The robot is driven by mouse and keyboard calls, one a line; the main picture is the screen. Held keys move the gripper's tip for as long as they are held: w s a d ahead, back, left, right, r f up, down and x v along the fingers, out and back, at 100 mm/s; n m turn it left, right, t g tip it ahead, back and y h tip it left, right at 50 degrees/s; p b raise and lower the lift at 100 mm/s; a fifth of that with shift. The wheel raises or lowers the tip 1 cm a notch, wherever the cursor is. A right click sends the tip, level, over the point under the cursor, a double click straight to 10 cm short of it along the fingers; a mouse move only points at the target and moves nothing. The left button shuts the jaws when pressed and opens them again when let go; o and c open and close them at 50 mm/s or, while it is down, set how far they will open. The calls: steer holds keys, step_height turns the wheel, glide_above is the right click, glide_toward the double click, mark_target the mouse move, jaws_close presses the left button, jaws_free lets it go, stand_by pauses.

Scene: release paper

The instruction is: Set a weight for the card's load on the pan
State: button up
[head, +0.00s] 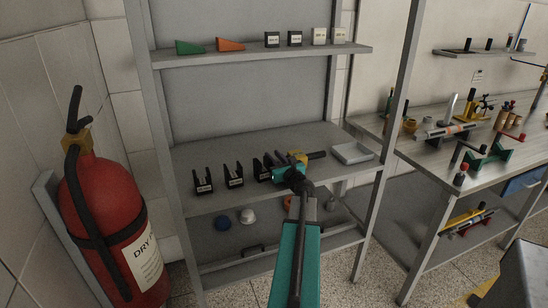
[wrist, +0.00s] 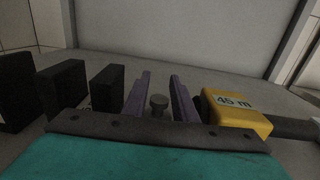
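My gripper (wrist: 160,77) is open in the wrist view, its two purple fingers pointing at the back panel. A small grey knobbed piece (wrist: 158,102), possibly a weight, shows between the fingers with a gap on each side. In the head view my gripper (head: 290,172) is over the middle shelf and hides what lies at its tips. A shallow grey square tray (head: 352,153), likely the pan, sits on the same shelf to the right and looks empty. I cannot make out a load card.
A yellow block marked "45 m" (wrist: 236,110) with a dark handle is right beside my gripper. Black holders (head: 234,176) stand to the left, close by. The upper shelf (head: 260,55) holds wedges and labelled blocks. A fire extinguisher (head: 108,215) stands at left.

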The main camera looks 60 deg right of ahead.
steer(key=shift+b+v, duration=0.6)
steer(key=shift+v, duration=5)
steer(key=shift+o, duration=0.3)
steer(key=shift+s, duration=0.15)
